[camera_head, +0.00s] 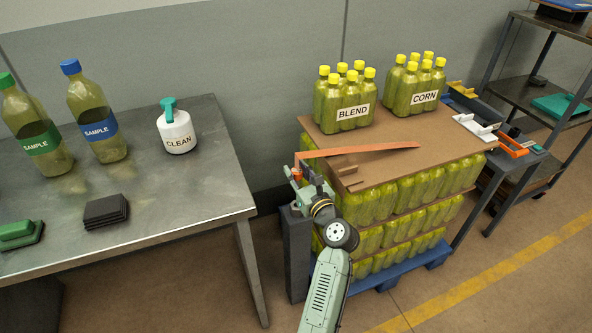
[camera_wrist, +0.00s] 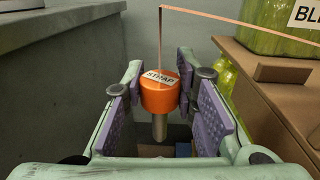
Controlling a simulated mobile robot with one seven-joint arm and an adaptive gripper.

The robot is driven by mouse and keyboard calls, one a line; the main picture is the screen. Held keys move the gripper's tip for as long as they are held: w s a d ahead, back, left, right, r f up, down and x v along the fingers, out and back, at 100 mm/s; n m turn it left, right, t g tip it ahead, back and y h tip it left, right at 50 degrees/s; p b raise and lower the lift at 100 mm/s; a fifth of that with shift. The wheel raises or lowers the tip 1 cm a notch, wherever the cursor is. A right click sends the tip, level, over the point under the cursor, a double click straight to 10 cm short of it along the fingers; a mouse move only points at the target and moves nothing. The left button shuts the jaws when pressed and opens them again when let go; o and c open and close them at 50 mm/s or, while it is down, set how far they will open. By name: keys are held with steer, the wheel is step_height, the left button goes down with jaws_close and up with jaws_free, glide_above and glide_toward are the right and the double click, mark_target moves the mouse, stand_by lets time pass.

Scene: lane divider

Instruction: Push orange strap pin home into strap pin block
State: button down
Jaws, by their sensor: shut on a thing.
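The orange strap pin (camera_wrist: 158,97) has a round head with a STRAP label and a grey metal shank pointing down in the wrist view. It sits between the purple pads of my gripper (camera_wrist: 160,90), which is shut on it. In the head view, my gripper (camera_head: 298,178) holds the pin at the pallet's left front corner, above a dark grey post (camera_head: 297,255) that appears to be the strap pin block. An orange strap (camera_head: 365,150) runs from the pin rightward over the pallet top. The shank tip shows, apart from any hole; the hole is not visible.
A stack of yellow-green bottles on a blue pallet (camera_head: 437,254) stands to the right, topped by a brown board (camera_head: 405,145) with BLEND (camera_head: 347,97) and CORN (camera_head: 416,82) bottle packs. A metal table (camera_head: 200,190) with SAMPLE bottles stands left. Shelves are at far right.

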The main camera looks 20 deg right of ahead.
steer(key=shift+f+b, duration=1.7)
steer(key=shift+f, duration=1.2)
steer(key=shift+p, duration=0.95)
steer(key=shift+f+b, duration=1.5)
steer(key=shift+f, duration=0.75)
steer(key=c, duration=1.2)
jaws_free()
steer(key=s, duration=0.8)
steer(key=s+d, duration=0.1)
steer(key=s, duration=0.3)
